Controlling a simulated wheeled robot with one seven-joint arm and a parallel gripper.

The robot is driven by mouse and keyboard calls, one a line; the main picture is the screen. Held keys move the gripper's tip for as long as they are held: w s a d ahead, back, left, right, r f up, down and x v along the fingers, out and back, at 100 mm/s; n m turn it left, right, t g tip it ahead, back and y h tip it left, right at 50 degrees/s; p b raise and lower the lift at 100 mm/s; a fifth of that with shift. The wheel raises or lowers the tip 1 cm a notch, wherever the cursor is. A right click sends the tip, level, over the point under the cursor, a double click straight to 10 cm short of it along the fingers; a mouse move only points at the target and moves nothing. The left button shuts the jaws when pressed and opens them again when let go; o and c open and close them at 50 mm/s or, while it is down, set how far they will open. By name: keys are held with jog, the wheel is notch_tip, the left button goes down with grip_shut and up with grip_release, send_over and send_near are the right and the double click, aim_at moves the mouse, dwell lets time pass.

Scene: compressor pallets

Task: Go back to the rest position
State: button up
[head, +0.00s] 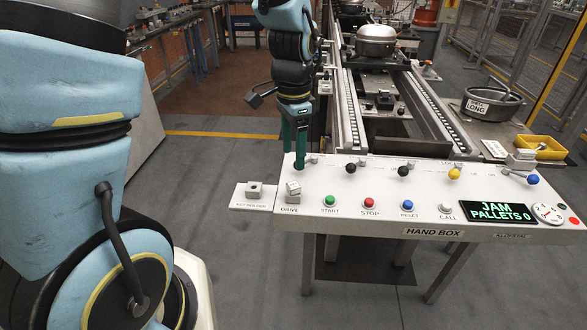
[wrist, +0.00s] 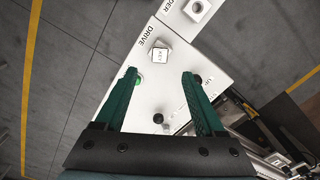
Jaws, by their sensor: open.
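My gripper (head: 300,163) has green fingers pointing down over the back left part of the white hand box panel (head: 335,185). In the wrist view my gripper (wrist: 160,77) has its two fingers well apart, with nothing held between them. The DRIVE switch with a key block (wrist: 157,55) lies just beyond the fingertips. It also shows in the head view (head: 293,188), in front of the gripper. A black knob (wrist: 158,118) shows between the fingers. The green START button (wrist: 138,82) is partly hidden by the left finger.
The key hanger plate (head: 254,190) juts from the panel's left side. Several knobbed levers, including a yellow one (head: 454,174), line the panel's back. The display (head: 497,212) reads JAM, PALLETS 0. A conveyor (head: 430,110) runs behind, carrying a compressor (head: 376,40). Floor to the left is clear.

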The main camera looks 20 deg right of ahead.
jog(key=shift+r, duration=0.95)
jog(key=w+a+r+n, duration=0.1)
jog(key=w+a+n, duration=0.2)
jog(key=a+n, duration=0.3)
jog(key=a, duration=0.5)
jog(key=shift+w+a+n+t, duration=0.15)
jog(key=shift+a+n+t, duration=0.1)
jog(key=shift+n+t, duration=0.05)
jog(key=a+n, duration=0.3)
jog(key=a, duration=0.1)
jog(key=s+a+n, duration=0.1)
jog(key=a+n, duration=0.2)
jog(key=a, duration=0.2)
jog(key=s+a+n+t, duration=0.1)
jog(key=a+n, duration=0.2)
jog(key=a, duration=0.2)
jog(key=shift+r, duration=0.2)
jog(key=shift+c, duration=0.2)
